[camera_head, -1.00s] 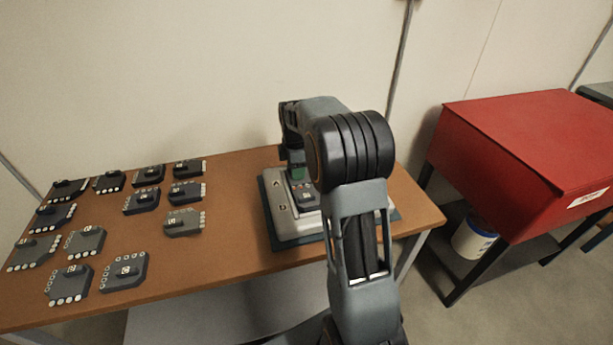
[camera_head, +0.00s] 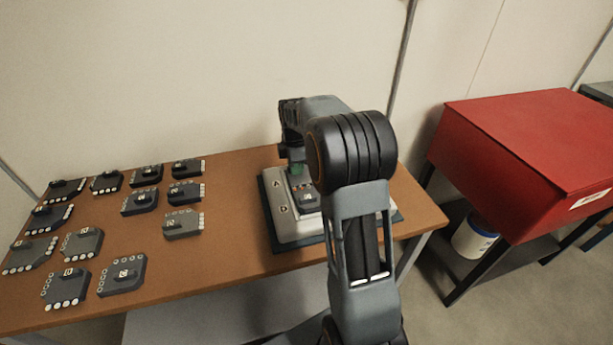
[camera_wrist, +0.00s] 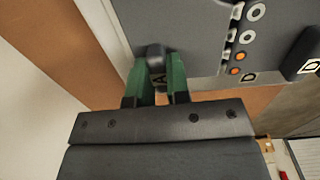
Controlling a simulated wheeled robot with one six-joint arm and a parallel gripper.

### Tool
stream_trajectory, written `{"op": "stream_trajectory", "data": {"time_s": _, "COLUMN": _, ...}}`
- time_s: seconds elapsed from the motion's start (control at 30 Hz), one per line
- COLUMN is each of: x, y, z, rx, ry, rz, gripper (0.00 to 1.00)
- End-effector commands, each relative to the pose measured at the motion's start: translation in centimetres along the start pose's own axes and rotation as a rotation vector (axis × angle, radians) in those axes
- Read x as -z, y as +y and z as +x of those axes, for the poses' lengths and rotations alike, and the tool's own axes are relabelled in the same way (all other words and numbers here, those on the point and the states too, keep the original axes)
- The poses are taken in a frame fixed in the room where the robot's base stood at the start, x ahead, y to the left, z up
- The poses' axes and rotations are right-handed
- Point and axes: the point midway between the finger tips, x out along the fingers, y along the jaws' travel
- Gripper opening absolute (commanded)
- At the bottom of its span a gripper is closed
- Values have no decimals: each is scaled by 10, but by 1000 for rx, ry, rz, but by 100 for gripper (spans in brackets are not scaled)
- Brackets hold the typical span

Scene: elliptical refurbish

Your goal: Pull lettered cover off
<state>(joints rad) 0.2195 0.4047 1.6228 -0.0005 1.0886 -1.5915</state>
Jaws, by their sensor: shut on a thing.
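In the wrist view, my gripper (camera_wrist: 156,85) has green fingers shut on a dark knob (camera_wrist: 155,52) marked A. The knob stands on a dark grey lettered cover (camera_wrist: 195,35). In the head view, my gripper (camera_head: 297,169) is over the far part of a light grey housing (camera_head: 290,228), which sits on a dark green base on the table. Another dark cover with a knob (camera_head: 308,201) sits nearer in the housing. A knob marked D (camera_wrist: 307,66) shows at the right of the wrist view. My arm hides the housing's right part.
Several dark grey lettered pieces, one of them here (camera_head: 122,275), lie on the left of the brown table (camera_head: 225,255). A red cabinet (camera_head: 530,140) stands at the right, with a white bucket (camera_head: 473,240) below. A wall is close behind the table.

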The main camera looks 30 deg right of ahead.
Motion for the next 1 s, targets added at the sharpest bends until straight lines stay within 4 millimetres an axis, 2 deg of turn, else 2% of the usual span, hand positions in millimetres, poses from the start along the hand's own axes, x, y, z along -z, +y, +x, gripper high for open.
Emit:
{"op": "stream_trajectory", "data": {"time_s": 0.03, "x": 1, "y": -6, "z": 17, "rx": 32, "ry": 2, "rz": 0, "gripper": 0}}
{"op": "stream_trajectory", "data": {"time_s": 1.0, "x": 0, "y": -6, "z": 6, "rx": 37, "ry": 2, "rz": 2, "gripper": 0}}
